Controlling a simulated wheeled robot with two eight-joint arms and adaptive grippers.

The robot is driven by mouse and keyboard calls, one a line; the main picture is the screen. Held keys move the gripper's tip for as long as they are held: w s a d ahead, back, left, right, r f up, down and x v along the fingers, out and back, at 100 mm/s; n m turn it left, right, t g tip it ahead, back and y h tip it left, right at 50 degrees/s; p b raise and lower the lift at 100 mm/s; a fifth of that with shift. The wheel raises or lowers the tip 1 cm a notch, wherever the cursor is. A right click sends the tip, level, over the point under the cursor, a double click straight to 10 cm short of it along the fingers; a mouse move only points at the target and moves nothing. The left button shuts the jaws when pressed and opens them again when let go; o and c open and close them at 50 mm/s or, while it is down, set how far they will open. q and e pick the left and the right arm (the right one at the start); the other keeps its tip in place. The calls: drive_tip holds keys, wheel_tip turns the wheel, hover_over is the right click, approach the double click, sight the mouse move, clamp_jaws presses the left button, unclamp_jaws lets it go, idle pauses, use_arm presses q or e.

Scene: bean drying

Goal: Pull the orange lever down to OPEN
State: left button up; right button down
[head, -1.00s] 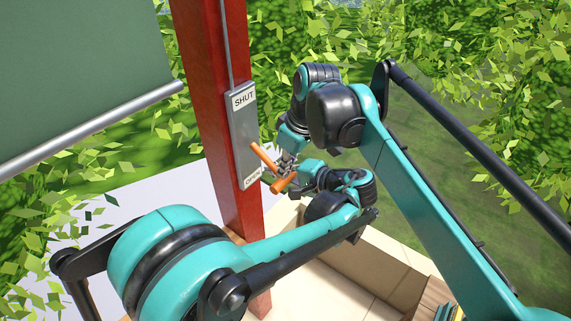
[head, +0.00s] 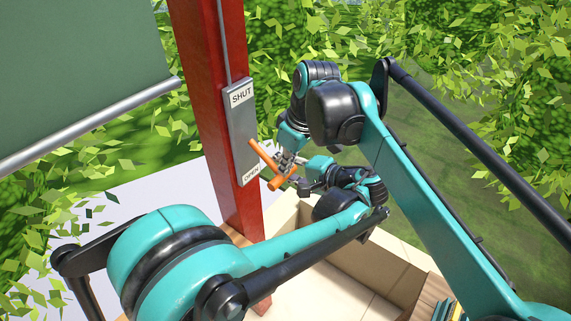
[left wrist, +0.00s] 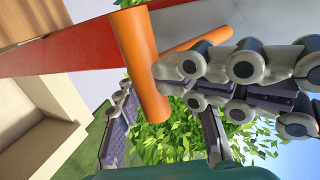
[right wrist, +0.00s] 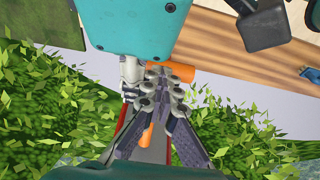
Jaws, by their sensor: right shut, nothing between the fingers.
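The orange lever (head: 264,157) juts from a grey plate (head: 241,128) marked SHUT at the top and OPEN at the bottom. It slants down to a crosswise handle (head: 280,181) near the OPEN end. My right gripper (right wrist: 158,74) is shut and empty, its fingertips close against the orange handle (right wrist: 182,74); touching cannot be told. My left gripper (left wrist: 165,125) is open. In the left wrist view the handle (left wrist: 142,65) reaches toward the gap between its fingers, and the shut right fingers (left wrist: 245,80) lie beside it. My arms partly hide both grippers in the head view.
The plate is on a red post (head: 207,90). A green screen with a metal bar (head: 100,125) hangs at the left. A beige box-like wall (head: 395,265) stands below right. Leafy bushes surround the place. My two arms are close together near the lever.

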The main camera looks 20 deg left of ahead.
sight(295, 169)
use_arm(q)
drive_tip(key=shift+m+t+h, duration=0.4)
drive_tip(key=shift+m+t, duration=0.1)
drive_tip(key=shift+t, duration=0.1)
drive_tip(key=v, duration=0.4)
drive_tip(key=w+v, duration=0.1)
drive_tip(key=v, duration=0.1)
drive_tip(key=shift+d+f, duration=0.3)
drive_tip(key=shift+d, duration=0.05)
use_arm(e)
drive_tip(key=shift+w, duration=0.1)
drive_tip(key=shift+a, duration=0.15)
drive_tip(key=shift+f+y, duration=0.6)
drive_tip(key=shift+f, duration=0.05)
use_arm(q)
drive_tip(key=s+a+f+n+h, duration=0.2)
drive_tip(key=s+f+h, duration=0.3)
drive_tip(key=s+h, duration=0.1)
drive_tip(key=s+a+f+n+t+h, duration=0.1)
drive_tip(key=s+a+f+n+h, duration=0.1)
drive_tip(key=s+f+h, duration=0.4)
drive_tip(key=s+n, duration=0.1)
drive_tip(key=s, duration=0.2)
drive_tip(key=shift+s+a+f, duration=0.3)
drive_tip(key=shift+f, duration=0.05)
use_arm(e)
drive_tip(key=shift+f+t+y, duration=0.2)
drive_tip(key=shift+t+y, duration=0.1)
drive_tip(key=shift+a, duration=0.1)
